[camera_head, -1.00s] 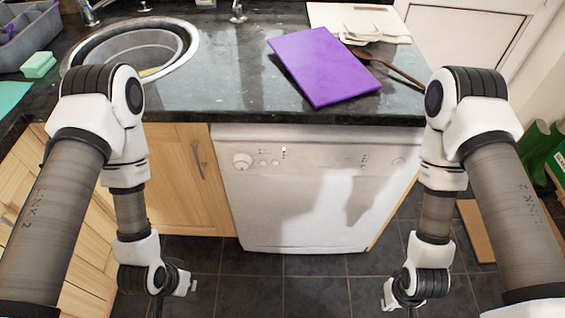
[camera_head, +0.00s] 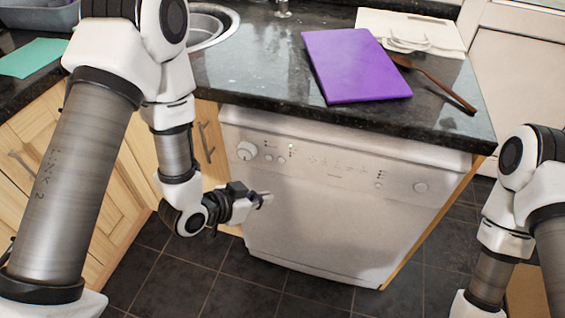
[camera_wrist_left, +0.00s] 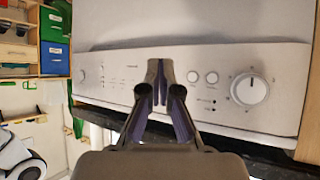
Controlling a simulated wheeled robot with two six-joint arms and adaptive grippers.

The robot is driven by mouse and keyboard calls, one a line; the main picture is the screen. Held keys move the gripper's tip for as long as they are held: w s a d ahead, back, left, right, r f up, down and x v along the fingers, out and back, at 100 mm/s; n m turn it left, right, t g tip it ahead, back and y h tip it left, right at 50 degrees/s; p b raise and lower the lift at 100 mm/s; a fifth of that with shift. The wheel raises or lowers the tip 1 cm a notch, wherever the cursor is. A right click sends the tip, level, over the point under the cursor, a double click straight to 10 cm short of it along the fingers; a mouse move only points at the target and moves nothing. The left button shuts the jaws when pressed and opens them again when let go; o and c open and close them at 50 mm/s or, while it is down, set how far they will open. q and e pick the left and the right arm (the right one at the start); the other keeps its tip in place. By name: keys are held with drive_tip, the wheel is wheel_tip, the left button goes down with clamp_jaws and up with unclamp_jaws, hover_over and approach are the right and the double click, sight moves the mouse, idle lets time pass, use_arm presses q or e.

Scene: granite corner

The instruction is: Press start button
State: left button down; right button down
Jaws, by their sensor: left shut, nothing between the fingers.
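A white dishwasher (camera_head: 330,215) stands under the counter, its door shut. Its control panel has a large dial (camera_head: 246,150) at left, two small round buttons (camera_head: 275,159) beside it and a round button (camera_head: 420,187) at far right; I cannot read which is start. My left gripper (camera_head: 265,199) is shut and empty in front of the door, below the panel's left part. In the left wrist view the panel appears upside down, with the dial (camera_wrist_left: 249,89) and two buttons (camera_wrist_left: 202,77) right of the shut fingertips (camera_wrist_left: 158,92). My right gripper is out of frame.
The dark granite counter (camera_head: 250,75) overhangs the panel. It holds a purple board (camera_head: 357,65), a wooden spoon (camera_head: 440,88) and a sink (camera_head: 212,25). The tiled floor (camera_head: 235,285) before the dishwasher is clear.

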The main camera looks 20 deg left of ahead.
use_arm(q)
drive_tip(key=p, duration=0.1)
approach(287, 168)
drive_tip(key=x, duration=0.4)
drive_tip(key=shift+s+d+f, duration=0.1)
drive_tip(key=shift+d, duration=0.2)
idle(1.1)
drive_tip(key=shift+w+p, duration=0.4)
